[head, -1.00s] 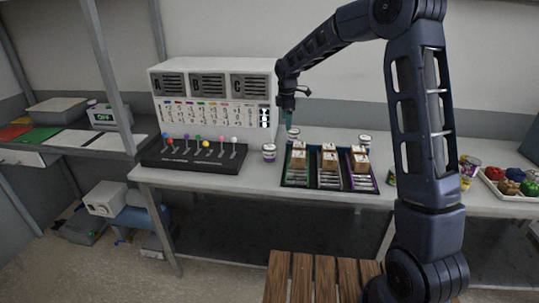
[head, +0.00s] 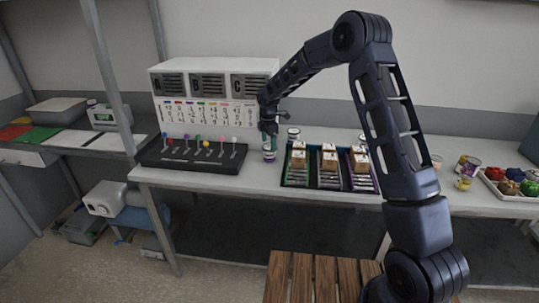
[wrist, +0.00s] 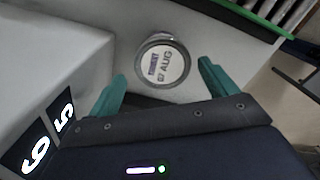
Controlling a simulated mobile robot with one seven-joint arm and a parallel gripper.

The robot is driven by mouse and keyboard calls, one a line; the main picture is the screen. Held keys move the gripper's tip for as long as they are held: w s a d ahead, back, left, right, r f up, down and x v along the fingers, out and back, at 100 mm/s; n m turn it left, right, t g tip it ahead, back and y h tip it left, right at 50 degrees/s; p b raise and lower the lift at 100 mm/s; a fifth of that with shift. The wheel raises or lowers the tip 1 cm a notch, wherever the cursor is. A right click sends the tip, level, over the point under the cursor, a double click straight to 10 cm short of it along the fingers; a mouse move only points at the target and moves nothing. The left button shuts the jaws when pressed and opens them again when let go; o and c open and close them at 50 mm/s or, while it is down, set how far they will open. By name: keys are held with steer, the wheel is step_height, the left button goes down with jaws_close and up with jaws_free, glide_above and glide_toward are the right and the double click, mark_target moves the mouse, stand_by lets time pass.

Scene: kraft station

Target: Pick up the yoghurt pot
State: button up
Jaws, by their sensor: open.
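A small white yoghurt pot (head: 269,156) stands upright on the bench, between the black lever panel and the tray with the boxes. In the wrist view its round lid (wrist: 162,62) faces up and carries a label and the print "07 AUG". My gripper (head: 268,136) is open with teal fingers, just above the pot. In the wrist view my gripper (wrist: 161,72) has its fingers apart on either side of the pot, the lid between and slightly beyond the tips. Another similar pot (head: 293,134) stands behind to the right.
A white machine (head: 212,85) stands close behind and left, with the lever panel (head: 190,160) before it. A divided tray (head: 284,181) with small boxes lies to the right. More pots and cans (head: 463,183) and a tray of vegetables (head: 510,196) are further right.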

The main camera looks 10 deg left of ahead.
mark_target(269, 147)
steer(key=shift+s+d+f, duration=0.15)
steer(key=shift+f, duration=2.45)
steer(key=c, duration=1)
